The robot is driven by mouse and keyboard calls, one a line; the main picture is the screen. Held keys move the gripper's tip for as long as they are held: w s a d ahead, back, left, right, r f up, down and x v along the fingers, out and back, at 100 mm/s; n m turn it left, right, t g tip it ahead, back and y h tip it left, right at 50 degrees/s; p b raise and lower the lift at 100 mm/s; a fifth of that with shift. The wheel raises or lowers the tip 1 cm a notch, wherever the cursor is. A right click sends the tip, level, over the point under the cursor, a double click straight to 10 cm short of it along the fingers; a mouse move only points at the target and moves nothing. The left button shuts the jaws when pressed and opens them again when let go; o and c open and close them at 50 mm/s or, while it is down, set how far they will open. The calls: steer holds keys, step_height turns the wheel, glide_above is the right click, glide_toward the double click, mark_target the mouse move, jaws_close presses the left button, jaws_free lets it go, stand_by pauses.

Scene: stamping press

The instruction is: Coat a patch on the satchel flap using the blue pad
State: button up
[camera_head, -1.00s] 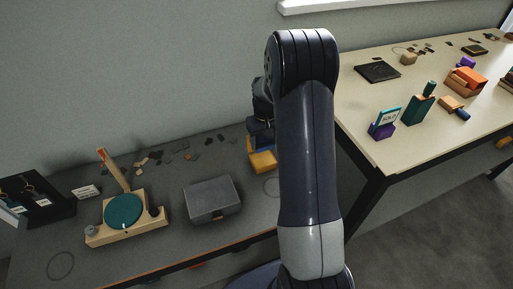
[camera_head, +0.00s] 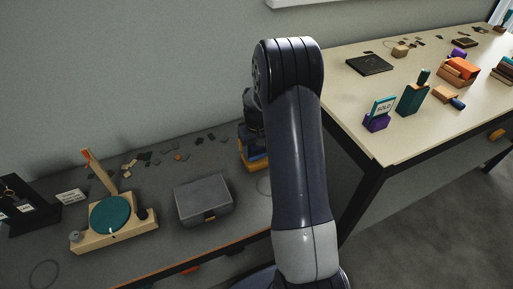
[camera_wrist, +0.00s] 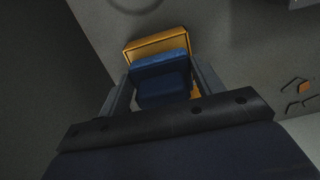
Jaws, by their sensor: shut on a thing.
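My gripper (camera_wrist: 163,82) is shut on the blue pad (camera_wrist: 162,85), a blue block held between the two fingers in the wrist view. A yellow-orange tray (camera_wrist: 150,43) lies just beyond and under the pad; whether they touch I cannot tell. In the head view the tray (camera_head: 254,167) shows beside my arm, at the right of the dark bench, and my gripper is mostly hidden. A grey, lidded case with a small front clasp (camera_head: 203,197) lies left of it. It may be the satchel; I cannot tell for sure.
The dark bench (camera_head: 180,243) also holds a wooden stand with a teal disc (camera_head: 110,215) and scattered dark scraps.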

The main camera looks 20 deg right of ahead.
steer(key=shift+f+b, duration=0.35)
steer(key=shift+f, duration=0.2)
stand_by(1.6)
steer(key=shift+r, duration=0.1)
steer(key=shift+r+p, duration=2.6)
steer(key=shift+r, duration=0.85)
steer(key=s+a+r+p, duration=0.6)
steer(key=a+r+p, duration=0.4)
steer(key=p, duration=0.3)
steer(key=shift+s+a+r, duration=0.2)
steer(key=shift+a+r, duration=0.15)
steer(key=shift+a, duration=0.2)
